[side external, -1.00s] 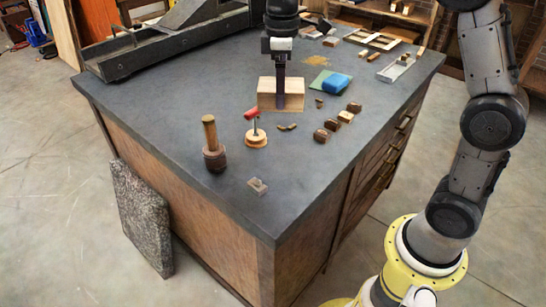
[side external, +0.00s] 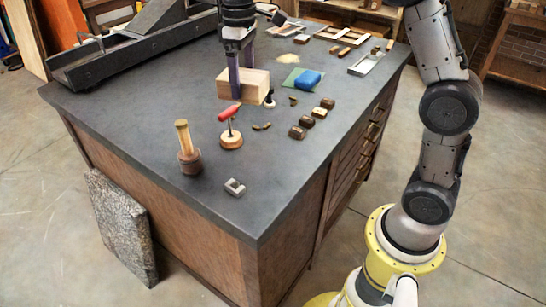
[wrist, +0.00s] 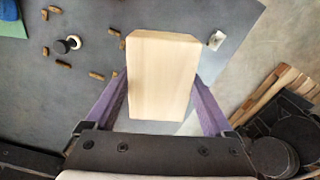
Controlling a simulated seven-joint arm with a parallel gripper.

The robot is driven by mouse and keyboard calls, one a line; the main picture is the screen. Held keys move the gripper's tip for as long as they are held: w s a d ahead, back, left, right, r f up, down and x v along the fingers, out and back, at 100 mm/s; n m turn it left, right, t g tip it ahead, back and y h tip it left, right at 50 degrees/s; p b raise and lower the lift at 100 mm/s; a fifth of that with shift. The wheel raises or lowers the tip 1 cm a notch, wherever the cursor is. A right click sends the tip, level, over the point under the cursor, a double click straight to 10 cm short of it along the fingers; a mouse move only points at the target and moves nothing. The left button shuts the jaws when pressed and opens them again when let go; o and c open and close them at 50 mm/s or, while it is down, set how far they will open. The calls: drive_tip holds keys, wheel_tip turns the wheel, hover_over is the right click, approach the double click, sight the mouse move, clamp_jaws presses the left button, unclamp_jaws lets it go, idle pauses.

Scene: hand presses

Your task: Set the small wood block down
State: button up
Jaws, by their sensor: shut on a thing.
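The small wood block (side external: 256,84) is a pale, plain rectangular piece in the middle of the dark bench top in the side view. My gripper (side external: 240,82) comes down from above with its purple fingers on opposite sides of the block, shut on it. The wrist view shows the block (wrist: 161,75) filling the gap between the fingers (wrist: 160,108). The block looks level and close to the bench top; whether its underside touches the bench I cannot tell.
A red-handled tool (side external: 231,140), a wooden-handled tool (side external: 188,158) and a metal piece (side external: 235,187) stand in front. A black-and-white piece (side external: 269,99) is right beside the block. Brown blocks (side external: 297,132) and a blue item (side external: 307,80) lie to the right.

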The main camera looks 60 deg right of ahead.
drive_tip(key=s+f+n, duration=0.2)
drive_tip(key=s+n, duration=0.5)
drive_tip(key=s, duration=0.4)
drive_tip(key=s+d+f+n, duration=0.1)
drive_tip(key=s+f+n, duration=0.1)
drive_tip(key=s+n, duration=0.5)
drive_tip(key=s, duration=0.4)
drive_tip(key=shift+d, duration=0.25)
hover_over(279, 158)
drive_tip(key=f, duration=0.9)
drive_tip(key=shift+s+f, duration=0.1)
drive_tip(key=shift+s, duration=0.15)
drive_tip(key=shift+w+f, duration=0.15)
drive_tip(key=shift+f, duration=0.4)
drive_tip(key=shift+w+f, duration=0.15)
drive_tip(key=shift+f, duration=0.95)
drive_tip(key=shift+f, duration=0.25)
